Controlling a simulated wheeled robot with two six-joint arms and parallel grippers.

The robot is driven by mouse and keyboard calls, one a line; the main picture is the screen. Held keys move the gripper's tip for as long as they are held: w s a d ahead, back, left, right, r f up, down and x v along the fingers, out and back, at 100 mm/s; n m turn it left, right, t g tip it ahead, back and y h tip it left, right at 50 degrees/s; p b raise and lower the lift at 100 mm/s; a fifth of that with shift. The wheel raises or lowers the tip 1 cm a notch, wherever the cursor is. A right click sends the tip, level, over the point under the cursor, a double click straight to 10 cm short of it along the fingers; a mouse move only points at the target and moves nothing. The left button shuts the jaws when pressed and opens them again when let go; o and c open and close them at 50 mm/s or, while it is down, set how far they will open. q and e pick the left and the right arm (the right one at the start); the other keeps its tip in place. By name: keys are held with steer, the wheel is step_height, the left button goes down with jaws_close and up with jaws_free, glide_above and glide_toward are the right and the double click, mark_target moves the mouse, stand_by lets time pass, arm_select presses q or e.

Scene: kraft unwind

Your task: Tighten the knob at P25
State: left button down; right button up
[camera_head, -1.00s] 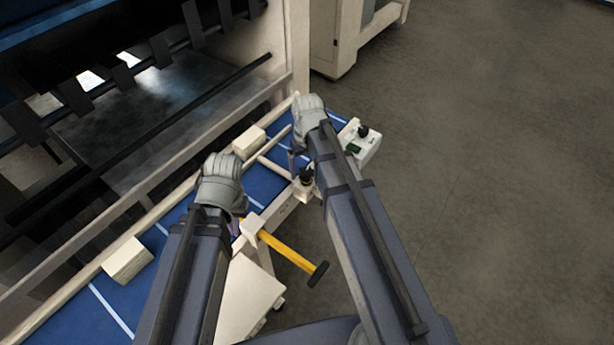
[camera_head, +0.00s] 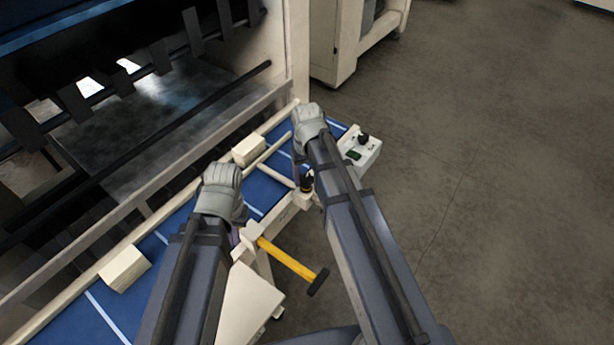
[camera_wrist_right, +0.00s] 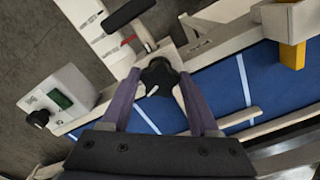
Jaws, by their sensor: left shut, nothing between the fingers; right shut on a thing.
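A black star-shaped knob (camera_wrist_right: 158,76) with a white pointer mark sits on a cream bracket at the table's edge. My right gripper (camera_wrist_right: 160,82) has its purple fingers on both sides of this knob and is shut on it. In the head view the knob (camera_head: 306,184) is partly hidden by the fingers of my right gripper (camera_head: 303,176). I cannot read a P25 label. My left gripper (camera_head: 237,232) is shut and empty, beside the cream block at the head of a yellow bar; its fingertips are mostly hidden.
The yellow bar (camera_head: 285,258) with a black end sticks out over the floor. A control box (camera_head: 368,154) with a black knob and green button is right of my right gripper. Cream blocks (camera_head: 249,150) lie on the blue table (camera_head: 262,190). The floor at right is clear.

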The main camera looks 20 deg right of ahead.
steer(key=shift+c, duration=1.3)
steer(key=m, duration=0.5)
steer(key=shift+w+a+m, duration=0.1)
steer(key=shift+a+m, duration=0.05)
steer(key=shift+m, duration=0.25)
steer(key=m, duration=0.5)
steer(key=shift+w+a+m, duration=0.15)
steer(key=shift+m, duration=0.15)
steer(key=m, duration=0.5)
steer(key=shift+w, duration=0.15)
steer(key=m, duration=0.5)
steer(key=shift+w+m, duration=0.15)
steer(key=shift+m, duration=0.15)
